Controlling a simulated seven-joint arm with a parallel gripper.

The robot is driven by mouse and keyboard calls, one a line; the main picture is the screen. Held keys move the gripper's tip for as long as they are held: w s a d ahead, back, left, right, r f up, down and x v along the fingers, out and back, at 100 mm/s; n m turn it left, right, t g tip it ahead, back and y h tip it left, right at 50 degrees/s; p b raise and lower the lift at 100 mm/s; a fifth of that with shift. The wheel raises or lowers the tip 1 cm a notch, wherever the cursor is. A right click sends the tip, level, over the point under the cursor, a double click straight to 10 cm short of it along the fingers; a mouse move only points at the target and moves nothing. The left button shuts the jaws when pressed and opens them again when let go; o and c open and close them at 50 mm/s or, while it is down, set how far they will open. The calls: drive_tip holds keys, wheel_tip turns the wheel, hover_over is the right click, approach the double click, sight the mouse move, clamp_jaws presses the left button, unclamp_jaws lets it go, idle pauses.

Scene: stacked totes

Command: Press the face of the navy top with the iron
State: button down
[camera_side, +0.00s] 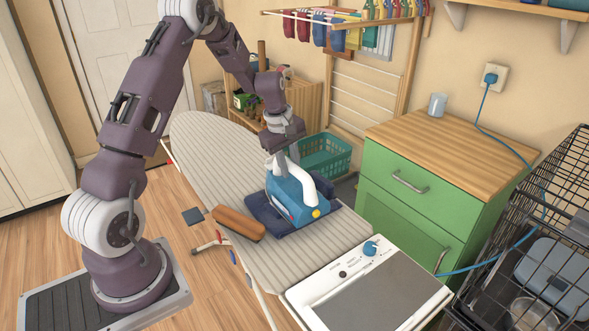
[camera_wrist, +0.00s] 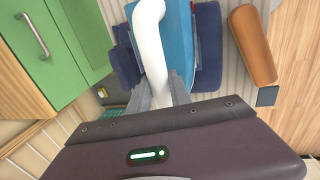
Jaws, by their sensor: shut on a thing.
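The blue iron (camera_side: 287,197) with a white handle (camera_side: 303,181) stands over the navy top (camera_side: 259,212) on the striped ironing board (camera_side: 210,150). My gripper (camera_side: 283,164) is shut on the handle from above. In the wrist view, the fingers (camera_wrist: 165,93) close around the white handle (camera_wrist: 149,35), with the blue body (camera_wrist: 178,30) beyond. The navy top (camera_wrist: 207,50) shows on both sides of the iron, folded flat. The iron hides its middle, and I cannot tell whether the soleplate touches the cloth.
A brown roll (camera_side: 238,222) lies on the board left of the top. A white stand with a grey plate (camera_side: 372,301) is at the board's near end. A green cabinet (camera_side: 408,208) and wire crate (camera_side: 540,230) stand right. A blue cord (camera_side: 478,106) hangs from the wall outlet.

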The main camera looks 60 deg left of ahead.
drive_tip(key=shift+a+r, duration=0.1)
drive_tip(key=shift+a, duration=2.2)
drive_tip(key=shift+r, duration=4.1)
drive_tip(key=shift+d, duration=0.1)
drive_tip(key=s+d+r, duration=0.2)
drive_tip(key=s+r, duration=0.1)
drive_tip(key=s, duration=0.3)
drive_tip(key=s+d+r, duration=0.2)
drive_tip(key=s+r, duration=0.1)
drive_tip(key=s, duration=0.3)
drive_tip(key=shift+d, duration=0.3)
drive_tip(key=shift+w, duration=0.1)
